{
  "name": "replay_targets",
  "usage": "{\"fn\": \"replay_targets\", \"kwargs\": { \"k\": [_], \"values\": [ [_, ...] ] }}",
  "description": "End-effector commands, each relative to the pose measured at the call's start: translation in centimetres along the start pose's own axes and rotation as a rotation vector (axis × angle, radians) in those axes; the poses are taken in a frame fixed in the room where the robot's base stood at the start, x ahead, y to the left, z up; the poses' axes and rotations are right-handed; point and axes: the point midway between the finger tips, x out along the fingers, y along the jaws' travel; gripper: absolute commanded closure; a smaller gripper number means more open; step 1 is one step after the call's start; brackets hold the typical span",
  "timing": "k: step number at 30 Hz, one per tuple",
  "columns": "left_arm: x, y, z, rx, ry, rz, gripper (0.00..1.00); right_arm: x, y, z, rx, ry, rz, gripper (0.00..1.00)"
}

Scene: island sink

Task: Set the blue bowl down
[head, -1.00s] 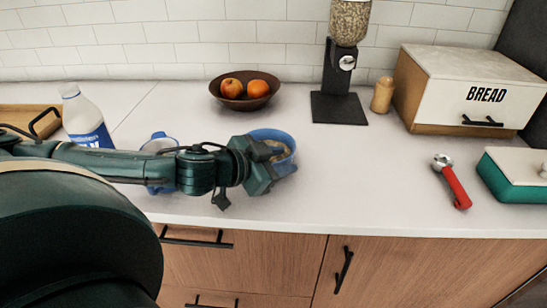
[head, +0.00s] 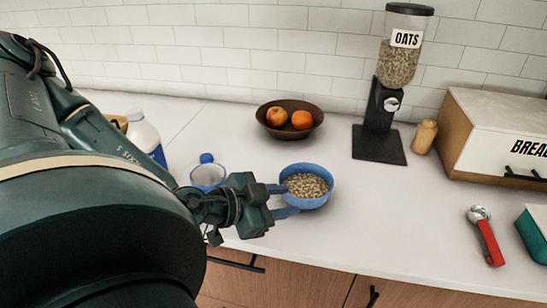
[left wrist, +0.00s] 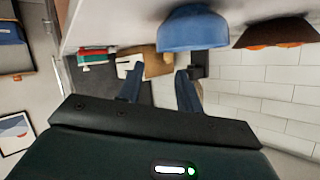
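The blue bowl (head: 316,203) stands upright on the white counter (head: 400,225), with oats (head: 306,185) in it. My left gripper (head: 283,200) is just left of the bowl, its blue fingers spread and pointing toward it. In the left wrist view, which is upside down, the bowl (left wrist: 193,30) rests on the counter and nothing is between the fingers (left wrist: 158,70) of my left gripper. The gripper looks clear of the bowl in that view. My right gripper is not in view.
A brown fruit bowl (head: 290,132) and an oats dispenser (head: 380,140) stand behind. A bread box (head: 490,140) and red-handled tool (head: 488,240) are right. The counter right of the bowl is clear.

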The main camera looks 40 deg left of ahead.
Motion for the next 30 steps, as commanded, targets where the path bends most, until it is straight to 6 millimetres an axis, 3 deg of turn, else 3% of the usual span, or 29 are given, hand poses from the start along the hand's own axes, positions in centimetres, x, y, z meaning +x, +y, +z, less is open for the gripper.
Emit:
{"fn": "replay_targets", "kwargs": {
  "k": [1, 7, 30],
  "values": [
    [-0.8, -0.2, -0.5, -0.002, -0.002, 0.0, 0.64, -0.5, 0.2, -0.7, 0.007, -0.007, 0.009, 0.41],
    [-1.9, -0.1, -0.3, -0.002, 0.001, 0.001, 0.64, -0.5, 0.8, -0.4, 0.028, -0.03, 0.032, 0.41],
    [-1.9, 0.0, -0.1, -0.001, 0.001, 0.001, 0.64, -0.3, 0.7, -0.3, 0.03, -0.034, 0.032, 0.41]
  ]
}}
